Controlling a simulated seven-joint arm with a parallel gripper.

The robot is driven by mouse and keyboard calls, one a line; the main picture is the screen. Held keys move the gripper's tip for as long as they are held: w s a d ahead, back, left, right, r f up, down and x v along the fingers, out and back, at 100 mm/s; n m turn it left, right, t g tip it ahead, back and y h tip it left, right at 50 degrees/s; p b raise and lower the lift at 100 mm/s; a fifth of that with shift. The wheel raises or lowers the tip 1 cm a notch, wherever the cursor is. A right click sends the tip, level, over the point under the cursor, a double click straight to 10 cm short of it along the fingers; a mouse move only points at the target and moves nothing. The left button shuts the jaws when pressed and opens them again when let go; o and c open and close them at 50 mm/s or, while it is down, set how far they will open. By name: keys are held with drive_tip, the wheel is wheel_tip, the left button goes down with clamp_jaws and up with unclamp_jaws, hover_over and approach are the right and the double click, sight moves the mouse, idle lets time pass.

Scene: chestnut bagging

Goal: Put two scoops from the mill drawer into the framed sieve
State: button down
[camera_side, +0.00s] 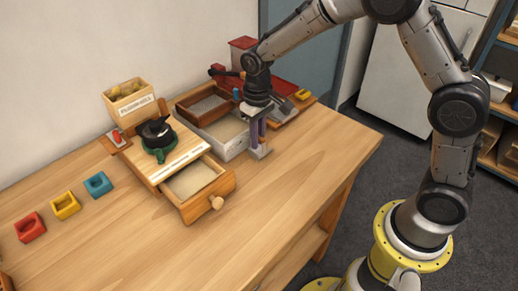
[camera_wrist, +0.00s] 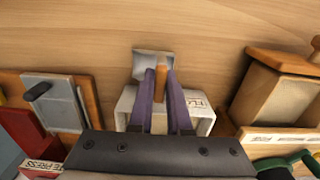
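The mill drawer (camera_side: 207,202) is pulled out toward the table's front and holds pale flour (camera_side: 190,180); it also shows in the wrist view (camera_wrist: 268,88). The wood-framed sieve (camera_side: 186,112) sits at the back of a white bin (camera_side: 235,150); in the wrist view I cannot make it out. My gripper (camera_side: 258,140) points down in front of the bin. Its purple fingers (camera_wrist: 161,90) are closed around the wooden handle (camera_wrist: 161,68) of a metal scoop (camera_side: 260,153). The scoop is close to the tabletop; I cannot tell whether they touch or whether it holds flour.
The mill (camera_side: 175,155) with its dark crank top stands left of the bin. A chestnut box (camera_side: 128,100) is behind it. Red, yellow and blue cups (camera_side: 66,205) line the left. A red press (camera_side: 243,48) stands at the back. The front table (camera_side: 270,215) is clear.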

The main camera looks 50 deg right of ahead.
drive_tip(key=shift+r, duration=0.1)
drive_tip(key=shift+r, duration=2.4)
